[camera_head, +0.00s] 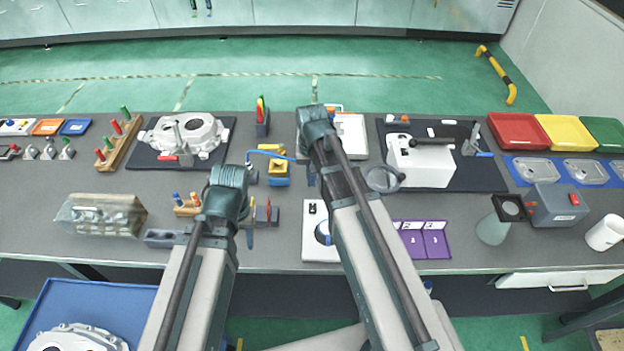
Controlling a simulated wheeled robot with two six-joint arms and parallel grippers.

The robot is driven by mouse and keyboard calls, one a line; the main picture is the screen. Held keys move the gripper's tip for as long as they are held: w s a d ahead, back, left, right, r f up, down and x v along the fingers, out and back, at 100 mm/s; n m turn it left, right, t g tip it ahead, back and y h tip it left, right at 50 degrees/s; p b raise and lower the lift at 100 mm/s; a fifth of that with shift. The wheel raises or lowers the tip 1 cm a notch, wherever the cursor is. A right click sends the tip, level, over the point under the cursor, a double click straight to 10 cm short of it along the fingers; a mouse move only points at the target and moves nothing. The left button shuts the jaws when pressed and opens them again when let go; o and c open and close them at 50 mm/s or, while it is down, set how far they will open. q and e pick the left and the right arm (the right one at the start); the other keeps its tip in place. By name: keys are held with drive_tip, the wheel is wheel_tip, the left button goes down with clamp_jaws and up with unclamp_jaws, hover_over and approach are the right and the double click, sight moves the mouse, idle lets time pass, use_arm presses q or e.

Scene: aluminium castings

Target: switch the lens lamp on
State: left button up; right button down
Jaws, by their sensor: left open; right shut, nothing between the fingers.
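A round clear lens in a grey ring (382,179) is right of my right forearm. A white base (313,215) with a small black switch-like part and a blue round part stands at the table's front middle, partly behind that forearm. I cannot tell whether lens and base belong together, nor whether any lamp is lit. My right gripper (311,179) is shut and empty, left of the lens and above the base in the picture, largely hidden by my arm. My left gripper (249,237) is open, low near the front edge, left of the base.
A purple panel (437,243) lies right of the base. A grey box with a red button (560,204) and a dark square-headed stand (493,228) are at the right. Small tool holders (267,214) crowd my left gripper.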

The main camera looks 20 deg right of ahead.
sight(312, 206)
use_arm(q)
wheel_tip(312, 206, down, 10)
drive_tip(key=b, duration=0.8)
drive_tip(key=shift+r+b, duration=0.1)
drive_tip(key=shift+b, duration=0.25)
use_arm(e)
wheel_tip(312, 206, down, 10)
drive_tip(key=shift+r, duration=0.1)
drive_tip(key=shift+f, duration=0.2)
drive_tip(key=shift+s, duration=0.1)
drive_tip(key=shift+s+a+r, duration=0.2)
drive_tip(key=shift+s+r, duration=0.05)
drive_tip(key=shift+s, duration=0.4)
use_arm(q)
drive_tip(key=shift+r, duration=0.15)
use_arm(e)
drive_tip(key=shift+w+r, duration=0.1)
